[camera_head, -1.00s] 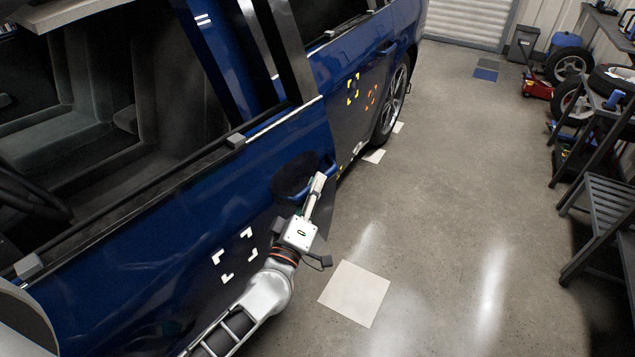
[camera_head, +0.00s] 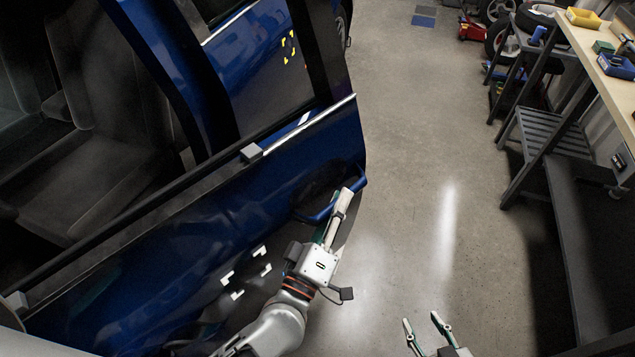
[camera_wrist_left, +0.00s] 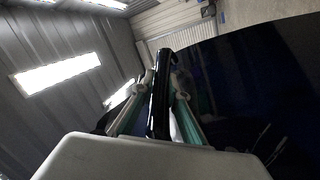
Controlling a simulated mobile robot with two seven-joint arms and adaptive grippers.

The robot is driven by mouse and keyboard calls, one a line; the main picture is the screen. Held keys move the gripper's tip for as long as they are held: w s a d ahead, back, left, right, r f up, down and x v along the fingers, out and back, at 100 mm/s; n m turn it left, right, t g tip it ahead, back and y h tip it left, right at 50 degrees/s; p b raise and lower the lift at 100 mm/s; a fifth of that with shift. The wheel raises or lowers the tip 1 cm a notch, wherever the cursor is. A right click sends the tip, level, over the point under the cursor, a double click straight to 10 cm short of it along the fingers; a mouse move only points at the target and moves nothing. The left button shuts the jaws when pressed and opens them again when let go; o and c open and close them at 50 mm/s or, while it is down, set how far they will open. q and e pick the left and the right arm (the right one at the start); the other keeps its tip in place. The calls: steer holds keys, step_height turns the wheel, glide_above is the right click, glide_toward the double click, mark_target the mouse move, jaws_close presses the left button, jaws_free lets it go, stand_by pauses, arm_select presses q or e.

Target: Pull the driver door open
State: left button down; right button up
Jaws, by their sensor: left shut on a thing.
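The blue driver door (camera_head: 190,250) fills the left of the head view and stands swung out from the car body, with a gap at its rear edge where the seat shows. My left gripper (camera_head: 345,197) is at the door's outer handle (camera_head: 318,212) near the rear edge. In the left wrist view the fingers (camera_wrist_left: 160,105) are on both sides of the dark handle bar (camera_wrist_left: 160,85), shut on it. My right gripper (camera_head: 424,326) is at the bottom of the head view, fingers spread, empty, away from the door.
The rear door (camera_head: 262,60) of the car is behind the driver door. A dark bench (camera_head: 545,130) and a worktable (camera_head: 600,60) with small bins stand at the right. The concrete floor (camera_head: 420,180) between car and benches is clear.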

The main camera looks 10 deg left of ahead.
arm_select(q)
steer(key=shift+s+d+f, duration=0.15)
steer(key=shift+s+d, duration=0.2)
steer(key=c, duration=2.3)
jaws_free()
steer(key=shift+c, duration=0.2)
steer(key=shift+o, duration=0.3)
steer(key=shift+w, duration=0.15)
steer(key=v, duration=1.2)
steer(key=shift+a, duration=0.1)
